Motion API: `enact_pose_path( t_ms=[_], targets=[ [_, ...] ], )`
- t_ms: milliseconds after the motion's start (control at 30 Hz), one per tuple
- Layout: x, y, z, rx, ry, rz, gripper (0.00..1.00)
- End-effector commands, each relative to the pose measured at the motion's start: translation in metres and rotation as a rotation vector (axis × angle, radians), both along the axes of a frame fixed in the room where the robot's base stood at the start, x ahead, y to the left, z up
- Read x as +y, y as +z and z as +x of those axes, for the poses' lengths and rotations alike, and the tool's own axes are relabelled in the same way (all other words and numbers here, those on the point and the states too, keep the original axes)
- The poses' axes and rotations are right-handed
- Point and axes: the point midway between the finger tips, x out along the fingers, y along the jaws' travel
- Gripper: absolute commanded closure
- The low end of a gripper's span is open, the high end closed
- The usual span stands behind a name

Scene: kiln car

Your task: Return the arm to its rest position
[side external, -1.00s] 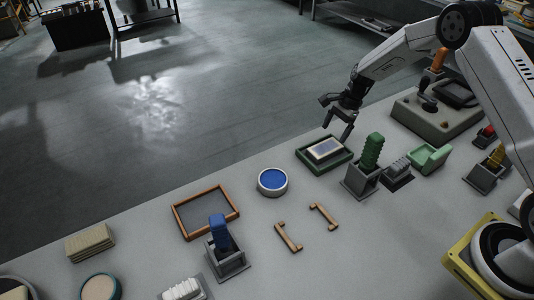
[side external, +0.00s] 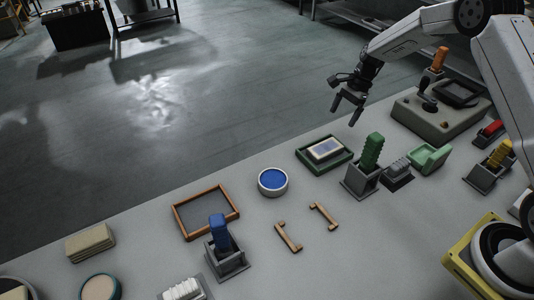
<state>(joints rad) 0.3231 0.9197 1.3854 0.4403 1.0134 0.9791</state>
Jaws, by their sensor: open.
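My gripper (side external: 345,108) is open and empty. It hangs in the air with its fingers pointing down, above and beyond the green tray (side external: 314,162). A pale block with a bluish top (side external: 326,149) lies in that tray. The gripper touches nothing that I can see. My arm reaches in from the upper right of the picture.
A green-handled tool (side external: 373,150) stands in a grey holder, and a blue-handled one (side external: 219,232) in another. A control box (side external: 437,122) with an orange handle stands at the right. A brown-framed tray (side external: 187,235), a blue-topped round dish (side external: 273,181) and two wooden pieces (side external: 289,237) lie nearer.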

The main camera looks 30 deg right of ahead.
Motion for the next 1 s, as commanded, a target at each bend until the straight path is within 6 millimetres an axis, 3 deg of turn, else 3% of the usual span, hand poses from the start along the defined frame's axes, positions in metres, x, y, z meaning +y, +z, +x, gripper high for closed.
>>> enact_pose_path(
  t_ms=[267,467,1000],
  targets=[
    [0.002,0.004,-0.005,-0.015,0.048,-0.012,0.0],
    [0.008,0.018,-0.023,-0.07,0.233,-0.056,0.0],
    [0.035,0.062,-0.121,-0.26,1.083,-0.211,0.0]
  ],
)
